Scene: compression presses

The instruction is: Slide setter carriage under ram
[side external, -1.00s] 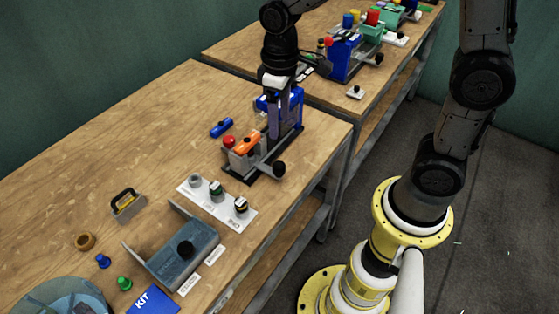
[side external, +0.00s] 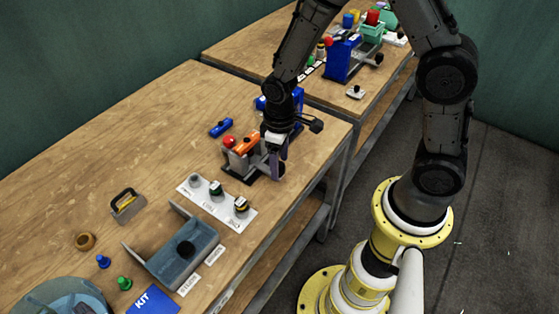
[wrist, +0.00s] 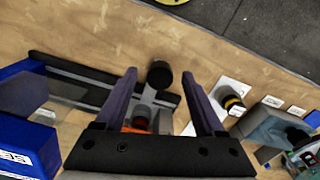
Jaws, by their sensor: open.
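The press on the near table has a blue frame (side external: 296,98) and a dark base rail (wrist: 80,72). A grey block (side external: 238,162), apparently the setter carriage, sits on the base in front of the frame, with an orange bar (side external: 246,143) beside its top. Its black knob (wrist: 160,75) shows in the wrist view between my fingertips, and no finger visibly presses on it. My gripper (side external: 277,162) is open, pointing down at the knob end of the press. In the side view my fingers hide the knob, and my wrist covers part of the frame. The ram is not clearly visible.
A white plate with several knobs (side external: 217,201) lies left of the press, close to my right finger in the wrist view. A grey tray (side external: 185,250) stands nearer. A red knob (side external: 228,141) and a blue part (side external: 221,127) are close by. The table's front edge is near.

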